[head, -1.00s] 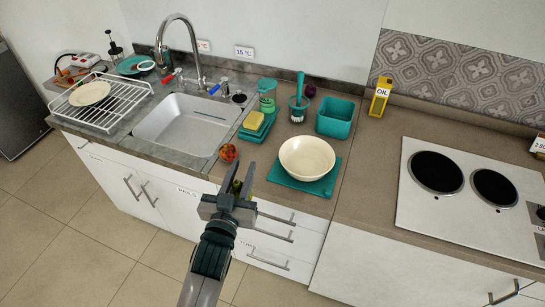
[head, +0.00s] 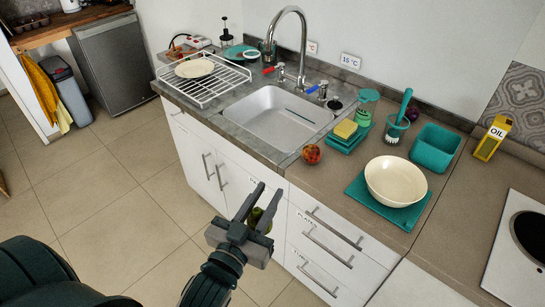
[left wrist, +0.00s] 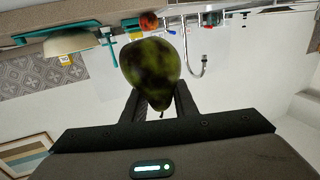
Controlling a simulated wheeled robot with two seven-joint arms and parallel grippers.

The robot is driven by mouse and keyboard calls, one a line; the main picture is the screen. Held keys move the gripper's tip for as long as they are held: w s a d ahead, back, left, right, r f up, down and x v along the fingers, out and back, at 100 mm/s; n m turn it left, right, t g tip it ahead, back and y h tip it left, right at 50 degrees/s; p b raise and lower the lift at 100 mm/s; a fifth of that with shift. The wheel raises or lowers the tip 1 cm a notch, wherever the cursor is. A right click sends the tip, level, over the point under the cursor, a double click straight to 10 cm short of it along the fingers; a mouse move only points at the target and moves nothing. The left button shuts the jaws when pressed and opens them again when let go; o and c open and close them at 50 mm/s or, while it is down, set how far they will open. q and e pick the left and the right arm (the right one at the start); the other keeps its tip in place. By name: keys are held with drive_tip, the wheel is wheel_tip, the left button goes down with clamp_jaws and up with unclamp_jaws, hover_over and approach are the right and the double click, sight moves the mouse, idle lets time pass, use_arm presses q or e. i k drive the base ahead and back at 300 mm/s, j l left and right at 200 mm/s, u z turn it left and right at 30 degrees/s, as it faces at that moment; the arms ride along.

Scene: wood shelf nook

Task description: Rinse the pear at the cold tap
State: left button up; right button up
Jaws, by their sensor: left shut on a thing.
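My left gripper (head: 266,195) is shut on a dark green pear (head: 255,216), held in front of the counter's drawers. The fingers partly hide the pear in the head view. In the left wrist view the mottled pear (left wrist: 150,72) shows large between the fingers, stem toward the palm. The sink (head: 280,118) is set in the counter beyond the gripper, with a curved metal faucet (head: 303,40) behind it. The cold tap has a blue lever (head: 311,89) right of the spout, near a 15 °C label (head: 350,60). A red lever (head: 268,70) is on the left. No water is visible. My right gripper is not in view.
A reddish fruit (head: 312,154) sits at the counter edge right of the sink. A dish rack (head: 200,88) with a plate is left of the sink.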

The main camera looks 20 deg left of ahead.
sight(324, 83)
drive_tip(key=j+z, duration=0.15)
drive_tip(key=z, duration=0.25)
drive_tip(key=j+z, duration=0.15)
drive_tip(key=z, duration=0.25)
drive_tip(key=j+z, duration=0.25)
drive_tip(key=j, duration=0.3)
drive_tip(key=k+j+z, duration=0.1)
drive_tip(key=j+z, duration=0.15)
drive_tip(key=j, duration=0.25)
drive_tip(key=k+j+z, duration=0.15)
drive_tip(key=j+z, duration=0.15)
drive_tip(key=j, duration=0.2)
drive_tip(key=k+j, duration=0.1)
drive_tip(key=j, duration=0.25)
drive_tip(key=k+j, duration=0.15)
drive_tip(key=j, duration=0.2)
drive_tip(key=k+j, duration=0.1)
drive_tip(key=j, duration=0.3)
drive_tip(key=k+j+z, duration=0.1)
drive_tip(key=j, duration=0.25)
drive_tip(key=k+j, duration=0.15)
drive_tip(key=j, duration=0.2)
drive_tip(key=k+j, duration=0.1)
drive_tip(key=j, duration=0.25)
